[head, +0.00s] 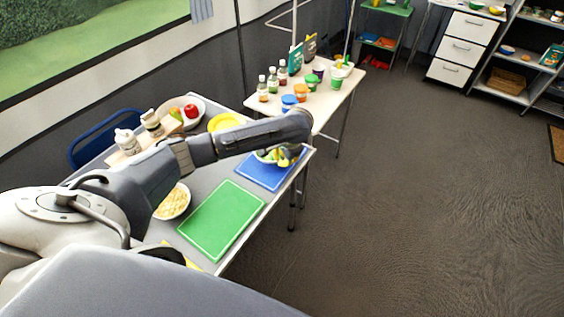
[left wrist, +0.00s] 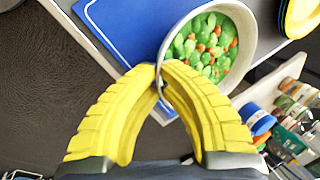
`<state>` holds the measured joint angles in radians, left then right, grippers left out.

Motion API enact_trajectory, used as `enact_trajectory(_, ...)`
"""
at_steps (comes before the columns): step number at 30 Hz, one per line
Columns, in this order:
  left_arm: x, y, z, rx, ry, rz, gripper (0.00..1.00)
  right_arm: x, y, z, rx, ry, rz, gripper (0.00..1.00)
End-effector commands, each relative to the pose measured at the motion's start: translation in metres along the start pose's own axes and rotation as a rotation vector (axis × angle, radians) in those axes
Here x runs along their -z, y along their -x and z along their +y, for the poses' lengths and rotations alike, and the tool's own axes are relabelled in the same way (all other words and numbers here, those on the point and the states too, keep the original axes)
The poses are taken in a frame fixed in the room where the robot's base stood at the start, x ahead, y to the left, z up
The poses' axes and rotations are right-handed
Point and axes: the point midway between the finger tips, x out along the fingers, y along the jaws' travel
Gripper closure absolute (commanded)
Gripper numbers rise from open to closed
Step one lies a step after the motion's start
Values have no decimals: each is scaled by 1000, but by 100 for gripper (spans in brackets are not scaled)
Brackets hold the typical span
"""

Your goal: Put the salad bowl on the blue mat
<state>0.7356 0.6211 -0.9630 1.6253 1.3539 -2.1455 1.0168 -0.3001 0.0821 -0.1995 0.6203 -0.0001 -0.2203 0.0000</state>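The salad bowl (left wrist: 208,45) is white and holds green leaves with orange pieces. In the left wrist view my left gripper (left wrist: 160,76) has its yellow fingers closed on the bowl's rim. In the head view the bowl (head: 264,157) shows only partly, behind my left gripper (head: 284,158). The blue mat (head: 257,176) lies on the grey table, and the bowl is over its far part. The mat also shows in the left wrist view (left wrist: 122,28), with the bowl overlapping its edge. I cannot tell whether the bowl touches the mat. My right gripper is not seen.
A green mat (head: 222,220) lies nearer on the table, beside a bowl of pale food (head: 173,203). A yellow plate (head: 226,122) and a fruit bowl (head: 196,103) stand farther back. A white table (head: 330,98) with jars and bottles stands beyond.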

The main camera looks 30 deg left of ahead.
Motion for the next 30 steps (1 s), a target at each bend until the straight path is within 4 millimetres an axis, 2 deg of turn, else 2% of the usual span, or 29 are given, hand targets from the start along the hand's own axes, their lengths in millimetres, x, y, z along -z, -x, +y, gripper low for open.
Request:
enact_trajectory(6, 0, -17, 5, 1, 0, 1, 100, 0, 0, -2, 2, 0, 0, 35)
enact_trajectory(13, 1, -18, 5, 2, 0, 2, 100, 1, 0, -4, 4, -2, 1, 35)
enact_trajectory(20, 0, -18, 6, 1, 0, 1, 73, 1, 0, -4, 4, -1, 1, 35)
enact_trajectory(30, 1, -14, 6, 1, 0, 2, 73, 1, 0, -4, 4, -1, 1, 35)
